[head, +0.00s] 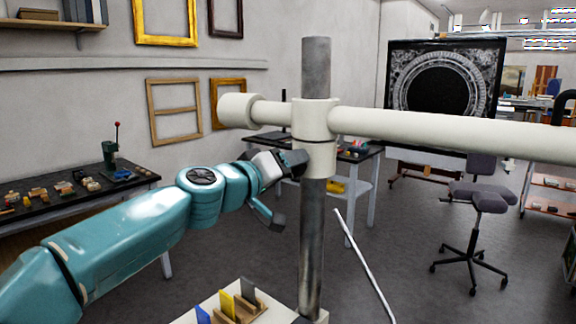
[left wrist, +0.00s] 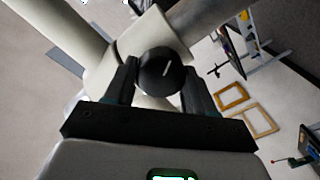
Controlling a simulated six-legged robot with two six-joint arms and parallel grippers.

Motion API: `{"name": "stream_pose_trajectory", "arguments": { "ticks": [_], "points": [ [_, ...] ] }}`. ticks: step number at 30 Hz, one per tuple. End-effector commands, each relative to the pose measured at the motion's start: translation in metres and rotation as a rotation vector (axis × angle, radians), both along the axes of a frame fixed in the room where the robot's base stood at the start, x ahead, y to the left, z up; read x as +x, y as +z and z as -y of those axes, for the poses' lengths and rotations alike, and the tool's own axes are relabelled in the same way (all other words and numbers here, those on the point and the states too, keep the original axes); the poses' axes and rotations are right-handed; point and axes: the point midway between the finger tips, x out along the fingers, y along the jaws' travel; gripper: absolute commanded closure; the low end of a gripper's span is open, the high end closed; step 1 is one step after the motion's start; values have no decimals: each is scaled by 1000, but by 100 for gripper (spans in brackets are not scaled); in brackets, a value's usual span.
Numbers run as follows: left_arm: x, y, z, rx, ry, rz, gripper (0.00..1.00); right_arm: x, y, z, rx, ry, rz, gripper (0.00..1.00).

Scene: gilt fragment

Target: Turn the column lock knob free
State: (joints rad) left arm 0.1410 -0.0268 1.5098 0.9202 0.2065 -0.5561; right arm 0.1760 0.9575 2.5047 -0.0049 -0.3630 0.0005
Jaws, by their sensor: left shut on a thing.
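The column lock knob (left wrist: 161,70) is a round black knob with a short white index line, on the side of the cream collar (left wrist: 143,37). In the left wrist view my left gripper (left wrist: 158,78) has one dark finger on each side of it and is shut on it. In the head view the collar (head: 316,120) sits around the upright grey metal column (head: 316,65), and my left gripper (head: 294,163) reaches its lower left side. The gripper hides the knob there. My right gripper is not in view.
A long cream boom (head: 450,131) runs right from the collar, with a short blunt end (head: 237,110) at left. A bench with small items (head: 75,196) stands at left. An office chair (head: 478,200) and a dark ornate panel (head: 445,90) are at right. Color cards (head: 228,303) stand below.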

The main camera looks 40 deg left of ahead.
Motion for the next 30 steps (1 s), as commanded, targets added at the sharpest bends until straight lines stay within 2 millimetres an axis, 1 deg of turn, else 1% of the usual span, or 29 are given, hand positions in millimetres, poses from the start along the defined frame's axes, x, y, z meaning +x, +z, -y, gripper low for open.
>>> {"name": "stream_pose_trajectory", "arguments": {
  "ticks": [18,24,30],
  "points": [
    [0,0,-2,-565,5,-44,76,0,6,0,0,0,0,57],
    [0,0,-3,-704,4,-55,76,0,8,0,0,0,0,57],
    [0,-1,-2,-795,3,-62,76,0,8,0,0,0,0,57]
  ]
}}
